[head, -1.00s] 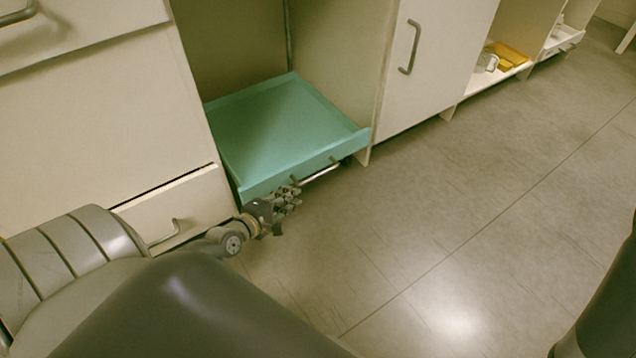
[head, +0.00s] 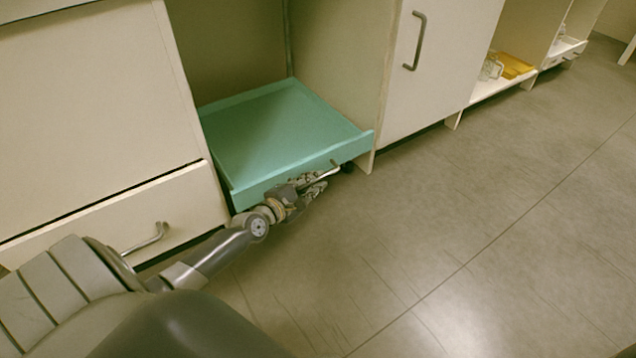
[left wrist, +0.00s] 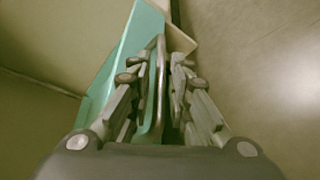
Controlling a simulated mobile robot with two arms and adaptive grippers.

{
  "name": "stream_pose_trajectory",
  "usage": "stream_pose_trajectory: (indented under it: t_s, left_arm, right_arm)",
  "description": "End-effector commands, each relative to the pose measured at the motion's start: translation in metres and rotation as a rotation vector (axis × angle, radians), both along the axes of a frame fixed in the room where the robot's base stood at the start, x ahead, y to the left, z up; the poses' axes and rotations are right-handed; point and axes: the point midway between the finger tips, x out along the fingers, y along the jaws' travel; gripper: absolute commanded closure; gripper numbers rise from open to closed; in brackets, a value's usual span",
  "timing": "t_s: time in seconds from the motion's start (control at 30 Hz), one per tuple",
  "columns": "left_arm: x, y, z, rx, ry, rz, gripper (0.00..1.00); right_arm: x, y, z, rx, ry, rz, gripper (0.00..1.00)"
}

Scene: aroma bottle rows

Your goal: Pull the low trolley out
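The low trolley (head: 271,131) is a shallow teal tray at floor level in an open cabinet bay. Its front edge is roughly at the cabinet front, and a dark wheel shows under its right front corner. A metal bar handle (head: 325,174) runs along its front. My left gripper (head: 313,184) is at this handle, low above the floor. In the left wrist view the handle bar (left wrist: 160,85) lies between the two fingers, with a narrow gap visible beside it, so the gripper looks open around the bar. My right gripper is not in view.
A drawer (head: 130,218) with a handle sits slightly open at the left, close to my left arm. A closed cabinet door (head: 440,65) is on the right. A shelf farther right holds a yellow item (head: 514,66) and glassware. The floor (head: 470,210) in front is clear.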

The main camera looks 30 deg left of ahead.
Motion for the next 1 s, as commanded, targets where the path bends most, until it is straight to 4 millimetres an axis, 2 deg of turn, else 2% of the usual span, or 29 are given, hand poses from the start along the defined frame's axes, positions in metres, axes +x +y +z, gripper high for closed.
stream_pose_trajectory:
  t_s: [0.03,0.2,0.53,0.57,0.63,0.87,1.0]
  left_arm:
    - [0.007,0.000,-0.004,-0.001,-0.002,0.001,0.82]
    - [0.020,-0.001,-0.005,0.001,-0.001,0.000,0.82]
    - [0.023,-0.001,-0.005,0.001,0.001,-0.001,0.82]
    - [0.023,-0.001,-0.005,0.001,0.001,-0.001,0.84]
    - [0.023,-0.001,-0.005,0.001,0.001,-0.001,1.00]
    - [0.023,-0.002,-0.005,0.001,0.001,-0.001,1.00]
    - [0.020,-0.009,-0.004,-0.001,0.002,-0.001,1.00]
  right_arm:
    - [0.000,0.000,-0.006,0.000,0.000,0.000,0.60]
    - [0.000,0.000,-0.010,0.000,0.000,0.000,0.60]
    - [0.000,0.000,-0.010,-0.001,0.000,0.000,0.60]
    - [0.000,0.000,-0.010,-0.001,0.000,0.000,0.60]
    - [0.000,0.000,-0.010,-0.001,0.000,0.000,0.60]
    - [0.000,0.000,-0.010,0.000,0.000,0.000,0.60]
    - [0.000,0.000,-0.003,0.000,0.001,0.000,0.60]
